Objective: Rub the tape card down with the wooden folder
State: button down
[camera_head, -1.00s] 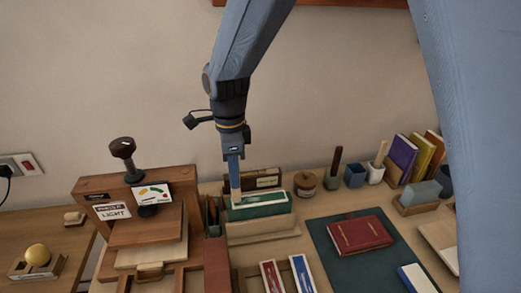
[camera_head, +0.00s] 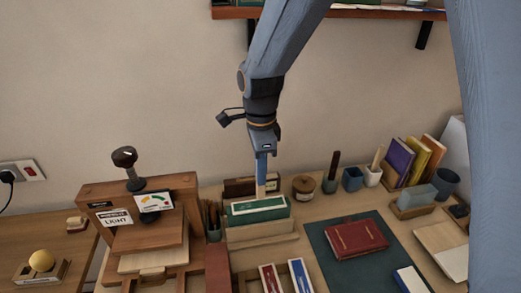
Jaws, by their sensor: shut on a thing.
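My gripper (camera_head: 261,172) points straight down and is shut on the wooden folder (camera_head: 261,190), a pale narrow strip. The folder's lower end is at the top of a green block-like piece with a pale strip (camera_head: 257,209), about midway along it. I cannot tell whether they touch. This green piece sits on a wooden stand (camera_head: 262,230). I cannot make out the tape card for certain; the pale strip may be it.
A wooden press (camera_head: 150,225) with a dial stands to the left. A dark box (camera_head: 238,187) and a lidded round pot (camera_head: 304,187) stand behind. A red book (camera_head: 357,239) lies on a green mat (camera_head: 328,274) to the right. Red and blue pieces lie in front.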

jog(key=shift+r+p, duration=2.2)
jog(key=shift+r, duration=0.6)
